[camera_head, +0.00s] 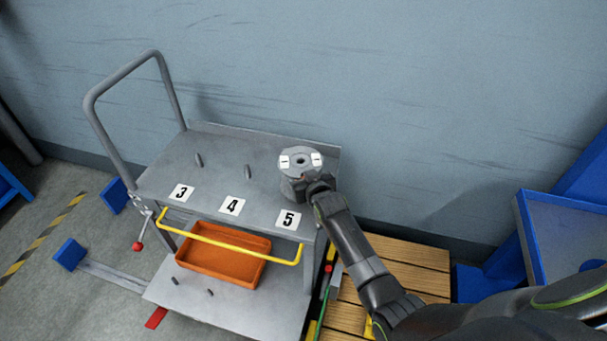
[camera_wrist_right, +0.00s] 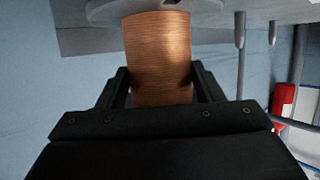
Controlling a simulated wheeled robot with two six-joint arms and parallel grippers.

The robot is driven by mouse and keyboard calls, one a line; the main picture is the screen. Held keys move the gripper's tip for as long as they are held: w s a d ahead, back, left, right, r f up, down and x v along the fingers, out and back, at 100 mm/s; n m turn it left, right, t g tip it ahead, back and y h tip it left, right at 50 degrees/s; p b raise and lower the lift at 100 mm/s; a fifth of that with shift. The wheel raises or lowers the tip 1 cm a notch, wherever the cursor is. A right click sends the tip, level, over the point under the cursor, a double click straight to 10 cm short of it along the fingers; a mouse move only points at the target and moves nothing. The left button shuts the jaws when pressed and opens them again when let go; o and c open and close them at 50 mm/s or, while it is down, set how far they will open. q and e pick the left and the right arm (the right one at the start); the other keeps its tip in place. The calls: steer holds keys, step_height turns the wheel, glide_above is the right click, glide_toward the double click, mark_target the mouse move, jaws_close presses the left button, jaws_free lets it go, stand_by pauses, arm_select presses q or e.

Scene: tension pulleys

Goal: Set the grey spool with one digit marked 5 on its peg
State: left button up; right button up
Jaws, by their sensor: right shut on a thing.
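The grey spool (camera_head: 300,163) is upright over the back right of the cart's top deck, behind the label 5 (camera_head: 288,219). Its upper flange has a dark centre hole and two white tags whose marks I cannot read clearly. My right gripper (camera_head: 316,186) is shut on the spool from the front right. In the right wrist view the fingers (camera_wrist_right: 160,88) flank its copper-coloured winding (camera_wrist_right: 158,50), with a grey flange close to the deck. The peg for 5 is hidden, so I cannot tell whether the spool is around it or above it. My left gripper is not in view.
Two bare pegs stand behind labels 3 (camera_head: 181,193) and 4 (camera_head: 232,206). A yellow bar (camera_head: 230,241) runs along the cart's front. An orange bin (camera_head: 222,262) sits on the lower shelf. A wooden pallet (camera_head: 410,262) lies right of the cart, and the wall is close behind.

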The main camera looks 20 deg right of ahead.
steer(key=shift+f, duration=0.25)
stand_by(0.4)
steer(key=shift+f, duration=0.25)
steer(key=shift+s+f+b, duration=0.15)
steer(key=shift+f+b, duration=0.15)
stand_by(0.5)
steer(key=o, duration=1.2)
steer(key=shift+o, duration=1.3)
steer(key=shift+r, duration=0.1)
